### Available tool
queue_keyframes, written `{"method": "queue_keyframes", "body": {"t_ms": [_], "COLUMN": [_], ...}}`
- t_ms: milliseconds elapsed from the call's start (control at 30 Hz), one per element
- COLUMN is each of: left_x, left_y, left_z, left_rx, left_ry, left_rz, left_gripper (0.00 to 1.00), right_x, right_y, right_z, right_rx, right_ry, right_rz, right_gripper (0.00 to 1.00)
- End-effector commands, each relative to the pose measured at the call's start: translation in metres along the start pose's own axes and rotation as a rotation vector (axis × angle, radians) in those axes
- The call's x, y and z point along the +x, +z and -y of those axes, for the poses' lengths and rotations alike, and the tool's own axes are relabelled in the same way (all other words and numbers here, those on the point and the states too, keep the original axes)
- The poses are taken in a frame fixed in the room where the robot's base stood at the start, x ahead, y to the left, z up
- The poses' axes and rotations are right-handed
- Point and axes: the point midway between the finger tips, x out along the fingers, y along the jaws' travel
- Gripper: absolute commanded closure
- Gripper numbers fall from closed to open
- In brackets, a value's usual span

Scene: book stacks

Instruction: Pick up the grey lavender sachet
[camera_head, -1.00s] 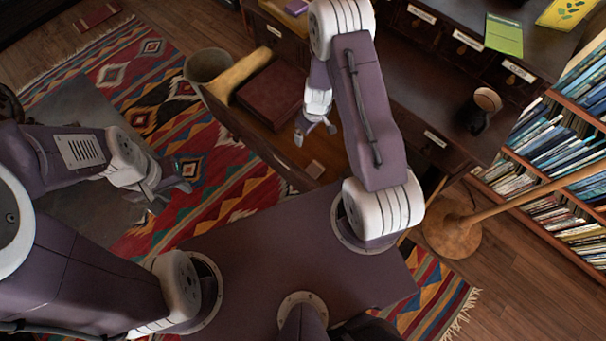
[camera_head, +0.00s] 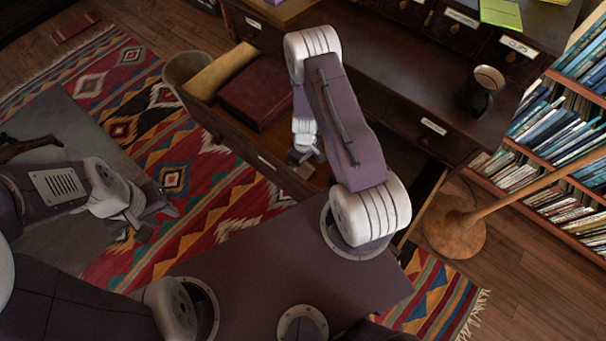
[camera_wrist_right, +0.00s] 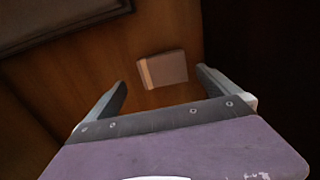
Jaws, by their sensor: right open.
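A small flat greyish-brown piece, which looks like the grey lavender sachet (camera_wrist_right: 168,69), lies on the wooden floor of the open drawer (camera_head: 226,130). Its left edge is lighter tan in the right wrist view. In the head view, the sachet (camera_head: 305,171) shows small near the drawer's right part, partly beside my gripper. My right gripper (camera_wrist_right: 162,88) is open and empty, its fingers pointing towards the sachet, which sits between and slightly beyond the fingertips. In the head view, the right gripper (camera_head: 305,156) is down over the drawer. My left gripper (camera_head: 160,222) is open and empty above the rug.
A dark red box or book (camera_head: 256,92) lies in the drawer's left part, by a tan slab (camera_head: 222,72). A grey bin (camera_head: 186,68) stands outside the drawer. A wooden stand (camera_head: 455,228) and bookshelves are right.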

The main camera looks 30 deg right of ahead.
Motion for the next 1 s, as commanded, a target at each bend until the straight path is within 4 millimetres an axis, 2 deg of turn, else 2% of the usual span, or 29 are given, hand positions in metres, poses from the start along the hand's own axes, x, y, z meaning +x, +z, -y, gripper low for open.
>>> {"method": "queue_keyframes", "body": {"t_ms": [100, 233, 333, 567, 667, 800, 1000], "left_x": [0.029, 0.05, 0.055, 0.052, 0.052, 0.052, 0.052], "left_y": [0.003, 0.005, 0.006, 0.005, 0.005, 0.005, 0.005], "left_z": [0.001, 0.001, 0.001, 0.001, 0.001, 0.001, 0.001], "left_rx": [0.0, 0.0, 0.0, 0.0, 0.0, 0.0, 0.0], "left_ry": [0.0, 0.0, 0.0, 0.0, 0.0, 0.0, 0.0], "left_rz": [0.0, 0.0, 0.0, 0.0, 0.0, 0.0, 0.0], "left_gripper": [0.64, 0.64, 0.64, 0.64, 0.64, 0.64, 0.64], "right_x": [0.027, 0.046, 0.051, 0.049, 0.049, 0.049, 0.048], "right_y": [-0.001, -0.002, -0.002, -0.002, -0.002, -0.002, -0.002], "right_z": [0.004, 0.005, 0.005, 0.005, 0.005, 0.005, 0.005], "right_rx": [-0.001, 0.0, 0.001, 0.0, 0.0, 0.0, 0.0], "right_ry": [0.0, 0.0, 0.0, 0.0, 0.0, 0.0, 0.0], "right_rz": [0.0, 0.0, 0.0, 0.0, 0.0, 0.0, 0.0], "right_gripper": [0.0, 0.0, 0.0, 0.0, 0.22, 0.61, 0.63]}}
